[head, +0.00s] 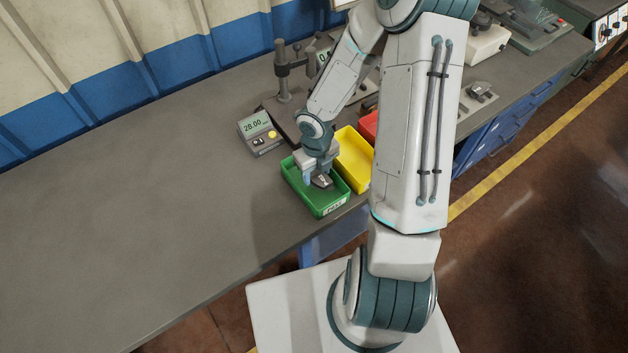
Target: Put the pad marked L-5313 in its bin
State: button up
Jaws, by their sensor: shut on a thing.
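My gripper (314,179) points down over the green bin (331,207) on the workbench. It is shut on a dark grey brake pad (322,181), which shows at the fingertips, at or inside the mouth of the bin. I cannot tell whether the pad touches the bin floor. No marking on the pad can be read at this size. The green bin has a pale label on its front face, too small to read surely. A yellow bin (364,183) stands to its right, and a red bin (368,124) is partly hidden behind my arm.
A gauge with a display reading 20.00 (257,127) sits left of the bins. A measuring stand (284,75) rises behind them. The grey bench (130,210) is bare on the left. Other tools lie at the back right.

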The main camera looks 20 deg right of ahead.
aim_at(314, 174)
jog(key=shift+w+a+f, duration=0.2)
jog(key=shift+a+f, duration=0.1)
jog(key=shift+f, duration=0.05)
jog(key=shift+f+b, duration=0.45)
jog(key=shift+f, duration=1.35)
jog(key=shift+f, duration=0.15)
jog(key=o, duration=1)
